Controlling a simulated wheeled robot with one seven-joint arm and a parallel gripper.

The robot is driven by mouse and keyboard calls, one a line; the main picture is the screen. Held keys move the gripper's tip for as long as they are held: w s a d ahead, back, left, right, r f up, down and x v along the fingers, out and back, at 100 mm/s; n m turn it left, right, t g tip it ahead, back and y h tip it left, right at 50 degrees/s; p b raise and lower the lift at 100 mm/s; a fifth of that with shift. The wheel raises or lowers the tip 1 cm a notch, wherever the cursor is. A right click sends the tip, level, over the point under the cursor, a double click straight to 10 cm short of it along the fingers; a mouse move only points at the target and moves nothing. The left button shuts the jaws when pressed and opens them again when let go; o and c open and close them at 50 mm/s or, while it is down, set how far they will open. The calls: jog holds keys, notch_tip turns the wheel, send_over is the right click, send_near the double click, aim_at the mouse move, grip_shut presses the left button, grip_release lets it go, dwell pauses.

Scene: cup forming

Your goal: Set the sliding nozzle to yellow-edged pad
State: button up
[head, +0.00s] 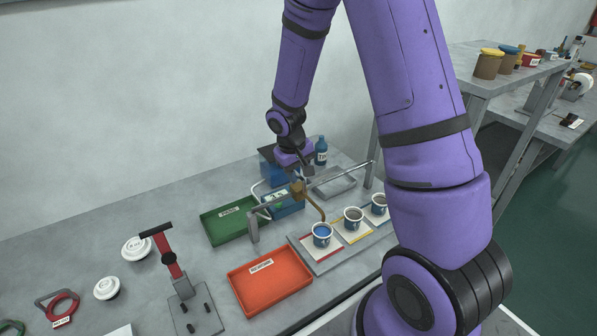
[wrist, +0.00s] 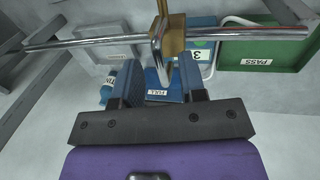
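The sliding nozzle (head: 298,188) is a brass block on a metal rail, with a curved spout ending above the cup (head: 322,231) on the red-edged pad (head: 320,256). The yellow-edged pad (head: 356,238) lies to its right and bears another cup (head: 353,217). My gripper (head: 298,172) is just above and behind the nozzle. In the wrist view my gripper (wrist: 160,65) is open, its two blue fingers apart. The nozzle block (wrist: 172,38) and its metal handle show ahead and between the fingers. No contact with either finger is clear. The pads are outside the wrist view.
The rail (head: 345,173) crosses above the table. A third cup (head: 380,204) stands right of the yellow-edged pad. A green PASS tray (head: 222,232) and an orange tray (head: 270,286) lie left of the pads. A blue bottle (head: 321,151) stands behind.

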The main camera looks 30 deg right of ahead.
grip_shut()
jog(key=d, duration=1.1)
jog(key=shift+d, duration=0.2)
grip_release()
notch_tip(320, 180, up, 11)
jog(key=a, duration=0.2)
jog(key=shift+f, duration=0.15)
jog(key=shift+a, duration=0.1)
dwell(0.4)
